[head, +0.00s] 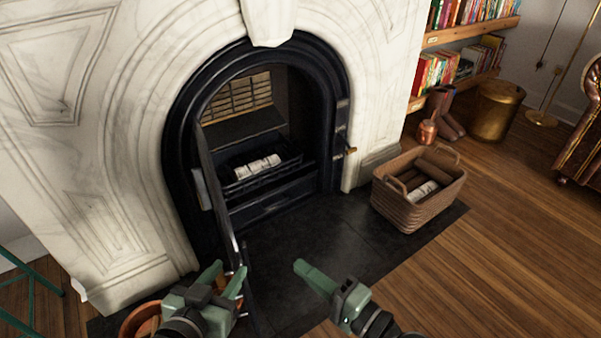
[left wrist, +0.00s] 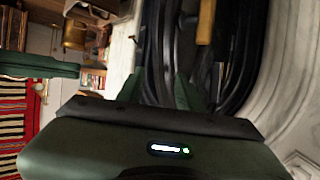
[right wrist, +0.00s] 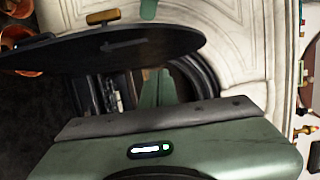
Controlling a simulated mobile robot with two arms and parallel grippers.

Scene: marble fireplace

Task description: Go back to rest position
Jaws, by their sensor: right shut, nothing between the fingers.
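My left gripper (head: 229,268) is open in the head view, low and in front of the fireplace. Its spread fingers also show in the left wrist view (left wrist: 130,82), with nothing seen between them. One of its fingers appears close beside the edge of the open black fireplace door (head: 214,185); I cannot tell whether they touch. My right gripper (head: 301,266) is shut and empty over the dark hearth. Its closed fingers show in the right wrist view (right wrist: 158,88), with the black door panel (right wrist: 120,47) beyond them.
White logs (head: 257,166) lie in the grate inside the arched fireplace. A wicker basket (head: 420,210) with logs stands right of the hearth. An orange-brown pot (head: 133,322) sits by my left gripper. A green-legged stool (head: 35,285) is at far left.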

